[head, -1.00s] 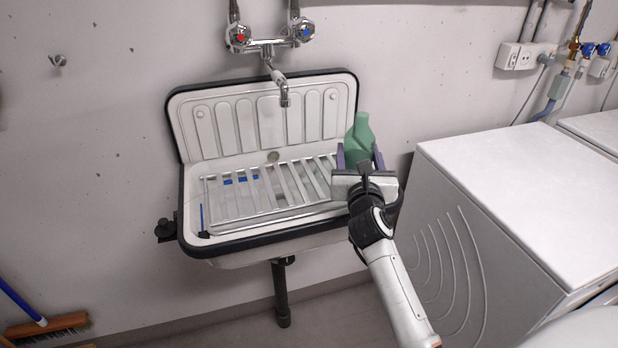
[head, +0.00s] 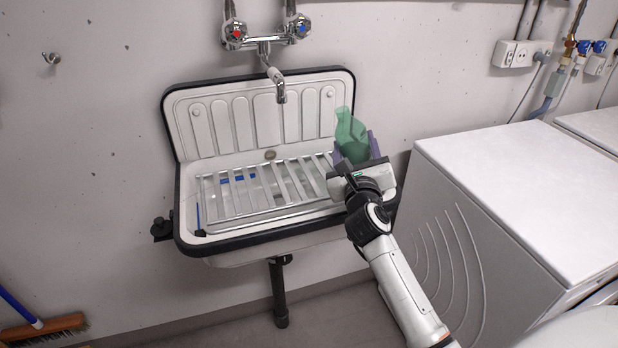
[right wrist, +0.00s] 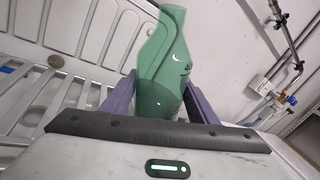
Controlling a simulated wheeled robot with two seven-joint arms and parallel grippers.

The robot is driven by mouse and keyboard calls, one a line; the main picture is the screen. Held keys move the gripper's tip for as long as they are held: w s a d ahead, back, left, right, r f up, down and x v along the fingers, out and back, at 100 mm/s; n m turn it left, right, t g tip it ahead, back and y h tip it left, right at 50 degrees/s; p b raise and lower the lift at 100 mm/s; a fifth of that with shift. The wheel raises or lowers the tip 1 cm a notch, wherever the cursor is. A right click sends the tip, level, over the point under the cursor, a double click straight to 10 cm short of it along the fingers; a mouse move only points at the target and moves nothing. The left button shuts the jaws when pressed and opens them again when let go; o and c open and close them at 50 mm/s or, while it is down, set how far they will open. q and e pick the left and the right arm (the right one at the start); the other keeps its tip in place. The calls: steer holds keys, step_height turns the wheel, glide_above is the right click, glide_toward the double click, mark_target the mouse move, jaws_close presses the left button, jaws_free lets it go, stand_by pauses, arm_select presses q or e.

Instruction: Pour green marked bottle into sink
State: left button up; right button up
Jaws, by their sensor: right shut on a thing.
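A green bottle (head: 352,138) is held between the purple fingers of my right gripper (head: 354,150), over the right end of the sink. In the head view its top leans slightly left. The bottle also shows in the right wrist view (right wrist: 163,62), between the fingers of the right gripper (right wrist: 158,100). No marking on it can be made out clearly. The white sink (head: 190,228) with a black rim hangs on the wall, with a metal rack (head: 265,190) across its basin. My left gripper is not in view.
A wall tap (head: 277,85) with red and blue knobs hangs above the sink. A white front-loading machine (head: 510,180) stands to the right of my right arm. A broom (head: 45,328) lies at lower left. Space above the rack's left part is clear.

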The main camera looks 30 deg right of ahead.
mark_target(363, 142)
steer(key=shift+a+f+n+b, duration=0.1)
steer(key=shift+f+n+b, duration=0.25)
steer(key=shift+n+b, duration=0.35)
steer(key=shift+w+r+n+p, duration=0.1)
steer(key=shift+r+n+p, duration=0.2)
steer(key=shift+r+n, duration=0.1)
steer(key=shift+a+r+n+t, duration=0.2)
steer(key=shift+n+t, duration=0.1)
steer(key=shift+n, duration=0.2)
steer(key=shift+d+r+n, duration=0.25)
steer(key=shift+r+n, duration=0.35)
steer(key=shift+n, duration=0.4)
steer(key=shift+f+n, duration=0.15)
steer(key=shift+n, duration=0.15)
steer(key=shift+s+d+n+b, duration=0.25)
steer(key=shift+n+b, duration=0.1)
steer(key=shift+n, duration=0.15)
steer(key=shift+d+n+t+y, duration=0.1)
steer(key=shift+n+t+y, duration=0.2)
steer(key=shift+s+d+r+n, duration=0.1)
steer(key=shift+d+r+n, duration=0.1)
steer(key=shift+r+n, duration=0.55)
